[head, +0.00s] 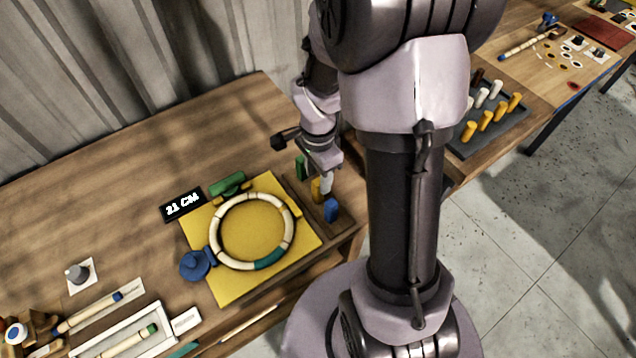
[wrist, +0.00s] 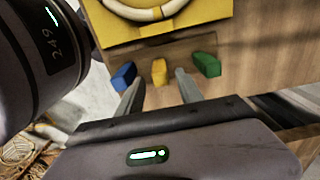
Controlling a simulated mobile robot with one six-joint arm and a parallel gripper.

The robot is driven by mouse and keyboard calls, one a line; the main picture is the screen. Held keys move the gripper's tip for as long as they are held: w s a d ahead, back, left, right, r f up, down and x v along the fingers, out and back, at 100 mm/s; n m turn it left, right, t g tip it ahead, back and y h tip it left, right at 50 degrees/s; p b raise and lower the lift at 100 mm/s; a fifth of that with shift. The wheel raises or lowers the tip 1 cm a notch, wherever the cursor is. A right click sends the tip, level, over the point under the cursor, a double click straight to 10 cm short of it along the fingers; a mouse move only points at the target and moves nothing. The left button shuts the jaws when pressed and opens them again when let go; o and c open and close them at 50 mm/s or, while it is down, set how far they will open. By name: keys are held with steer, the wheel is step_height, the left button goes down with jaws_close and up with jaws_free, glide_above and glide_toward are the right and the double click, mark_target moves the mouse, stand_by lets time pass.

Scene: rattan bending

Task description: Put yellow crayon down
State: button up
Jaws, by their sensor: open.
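The yellow crayon (wrist: 159,71) stands upright between the blue crayon (wrist: 123,76) and the green crayon (wrist: 207,65). In the head view the yellow crayon (head: 317,190), blue crayon (head: 331,210) and green crayon (head: 301,167) form a short row on a strip right of the yellow board. My gripper (wrist: 158,90) is open, with one finger on each side of the yellow crayon's line and a gap to it on both sides. In the head view my gripper (head: 325,178) is right at the row and partly covers the yellow crayon.
A dark tray (head: 505,130) of pegs lies right of my arm.

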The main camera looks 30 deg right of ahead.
steer(key=r, duration=0.4)
steer(key=r+p, duration=0.1)
steer(key=r, duration=0.1)
steer(key=shift+w+a+r, duration=0.1)
steer(key=shift+a+r, duration=0.15)
steer(key=shift+r, duration=0.15)
steer(key=s+a+r+n+t+y, duration=0.1)
steer(key=s+a+r+n+t, duration=0.2)
steer(key=s+a+r+n, duration=0.2)
steer(key=s+a+r+n+t+y, duration=0.1)
steer(key=s+a+r+n+t, duration=0.1)
steer(key=s+a+r+n, duration=0.4)
steer(key=a+r+n, duration=0.2)
steer(key=a+r, duration=0.1)
steer(key=r, duration=0.2)
steer(key=shift+s+r+t, duration=0.2)
steer(key=shift+r+t, duration=0.05)
steer(key=shift+t, duration=0.15)
step_height(320, 180, down, 6)
steer(key=b, duration=0.5)
steer(key=shift+r+b, duration=0.15)
steer(key=shift+b, duration=0.15)
